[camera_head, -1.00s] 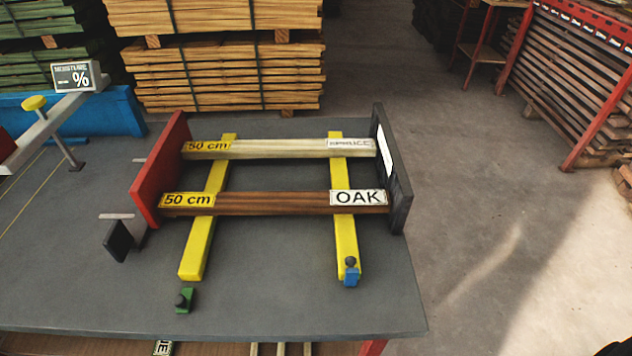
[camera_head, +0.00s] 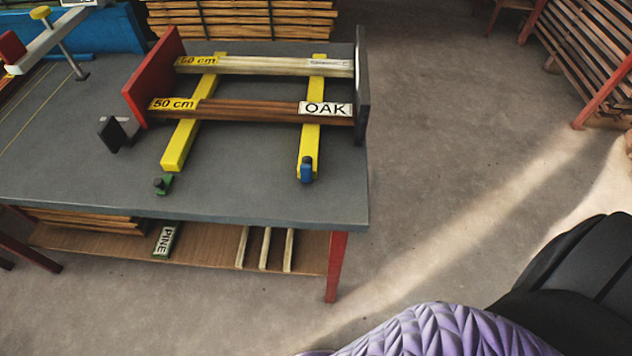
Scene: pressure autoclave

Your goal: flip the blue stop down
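The blue stop (camera_head: 307,172) is a small blue block with a dark knob on top. It sits at the near end of the right yellow rail (camera_head: 313,110) and appears to stand upright there. A similar small green stop (camera_head: 163,184) with a dark knob is by the near end of the left yellow rail (camera_head: 183,140). It looks lower than the blue one. Neither of my grippers is in view, and nothing touches the blue stop.
The grey tabletop (camera_head: 240,190) is clear in front. A lower shelf (camera_head: 207,244) holds boards. Open floor lies right.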

